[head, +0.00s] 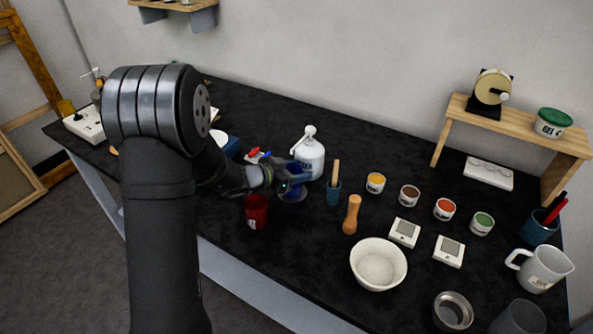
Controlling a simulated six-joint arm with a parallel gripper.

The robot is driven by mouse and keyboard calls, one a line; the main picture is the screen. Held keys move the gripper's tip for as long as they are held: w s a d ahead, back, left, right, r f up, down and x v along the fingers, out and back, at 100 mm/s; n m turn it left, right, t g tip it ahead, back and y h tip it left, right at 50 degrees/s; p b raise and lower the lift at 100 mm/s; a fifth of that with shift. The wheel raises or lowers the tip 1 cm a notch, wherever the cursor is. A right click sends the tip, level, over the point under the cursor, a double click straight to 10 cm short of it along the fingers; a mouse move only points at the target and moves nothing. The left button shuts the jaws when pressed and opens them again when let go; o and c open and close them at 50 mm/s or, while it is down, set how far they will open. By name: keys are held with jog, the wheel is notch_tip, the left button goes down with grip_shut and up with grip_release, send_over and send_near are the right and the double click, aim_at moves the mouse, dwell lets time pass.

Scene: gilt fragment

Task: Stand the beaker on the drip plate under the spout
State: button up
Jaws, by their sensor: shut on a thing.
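My gripper (287,178) is shut around a small dark-blue, see-through vessel (293,192), which looks like the beaker. The fingers partly hide it, and I cannot tell whether its base touches the table. A white pump bottle (311,160) with a spout on top stands just behind and right of my gripper. Small red and blue parts (256,155) show behind my wrist; what they belong to is mostly hidden. I cannot make out the drip plate clearly.
A red cup (256,211) stands close in front of my gripper. A white bowl (378,264), several paint pots and a jug (541,268) fill the right side of the black table.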

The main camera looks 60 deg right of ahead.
jog(key=shift+f, duration=0.15)
jog(key=o, duration=1)
jog(key=shift+c, duration=0.2)
jog(key=shift+r, duration=0.2)
jog(key=v, duration=1.2)
jog(key=shift+d, duration=0.15)
